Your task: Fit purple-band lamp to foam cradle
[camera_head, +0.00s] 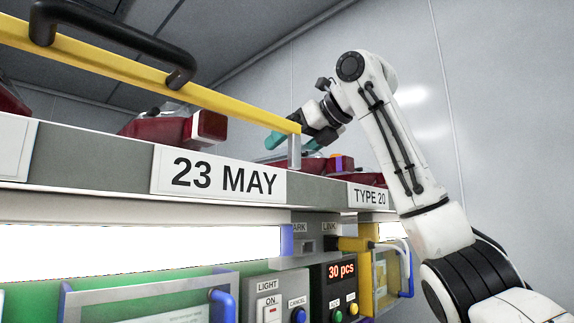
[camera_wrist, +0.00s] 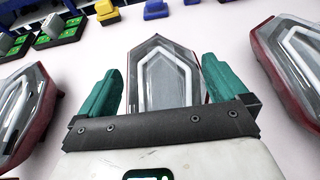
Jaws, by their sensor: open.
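My gripper (camera_head: 288,139) reaches over the shelf from the right in the head view. In the wrist view its teal fingers (camera_wrist: 163,74) are apart, one on each side of a clear-lensed lamp (camera_wrist: 165,72), with gaps showing. In the head view a dark red lamp (camera_head: 312,166) sits below the gripper, with a purple patch and some orange at its right end. I cannot tell for certain that both views show the same lamp; no purple band shows in the wrist view. I cannot make out a foam cradle in either view.
Other red lamps flank it at left (camera_wrist: 22,108) and right (camera_wrist: 296,62) in the wrist view. Green-topped dark blocks (camera_wrist: 60,30) and a yellow piece (camera_wrist: 107,11) lie beyond. In the head view, a yellow rail (camera_head: 130,72) with a black handle crosses above the shelf edge (camera_head: 90,160).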

